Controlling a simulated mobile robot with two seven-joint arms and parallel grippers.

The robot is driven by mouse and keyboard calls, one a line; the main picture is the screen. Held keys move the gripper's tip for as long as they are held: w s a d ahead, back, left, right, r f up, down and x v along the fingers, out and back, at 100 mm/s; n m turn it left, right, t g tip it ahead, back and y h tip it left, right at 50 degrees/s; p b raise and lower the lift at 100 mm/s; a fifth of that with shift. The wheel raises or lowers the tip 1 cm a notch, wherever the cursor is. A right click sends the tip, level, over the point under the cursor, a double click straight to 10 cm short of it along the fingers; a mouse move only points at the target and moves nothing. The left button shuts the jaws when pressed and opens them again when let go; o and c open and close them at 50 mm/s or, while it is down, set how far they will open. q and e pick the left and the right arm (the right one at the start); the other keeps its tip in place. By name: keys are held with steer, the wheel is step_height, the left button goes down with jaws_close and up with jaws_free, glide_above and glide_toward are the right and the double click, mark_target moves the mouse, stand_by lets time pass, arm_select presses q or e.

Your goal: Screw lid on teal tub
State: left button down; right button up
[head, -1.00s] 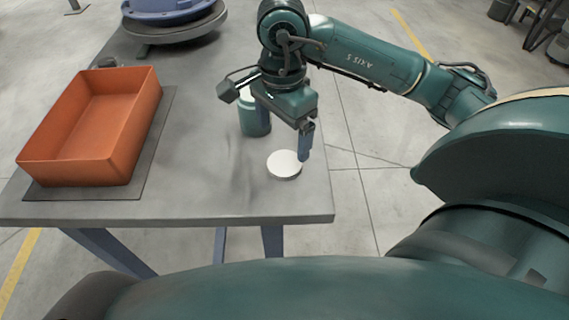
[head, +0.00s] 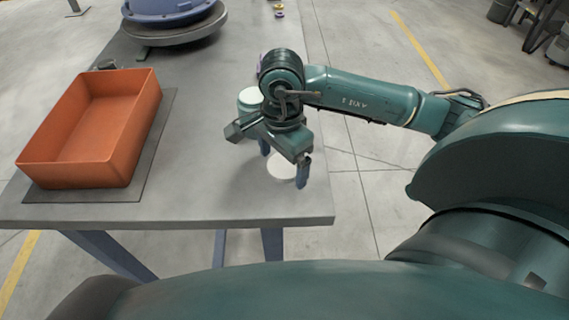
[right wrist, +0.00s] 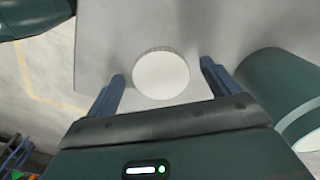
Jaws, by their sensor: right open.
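The white round lid (head: 284,172) lies flat on the table near its front right corner, partly hidden by my right gripper in the head view. The teal tub (head: 250,105) stands behind my right wrist; its pale top shows and the wrist hides part of its body. My right gripper (head: 283,162) is open, pointing down just over the lid. In the right wrist view the lid (right wrist: 162,76) sits between the two spread fingers, with visible gaps on both sides. The tub (right wrist: 275,88) is at the right there. My left gripper is not in view.
An orange bin (head: 130,150) stands on a dark mat (head: 60,194) at the left of the grey table (head: 190,190). A blue round machine part (head: 170,10) sits at the back. Small coloured rings (head: 279,10) lie at the far edge. The table's middle is clear.

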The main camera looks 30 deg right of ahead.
mark_target(282, 166)
stand_by(0.3)
steer(key=c, duration=1)
steer(key=shift+c, duration=0.2)
step_height(282, 166, up, 10)
steer(key=shift+p, duration=0.3)
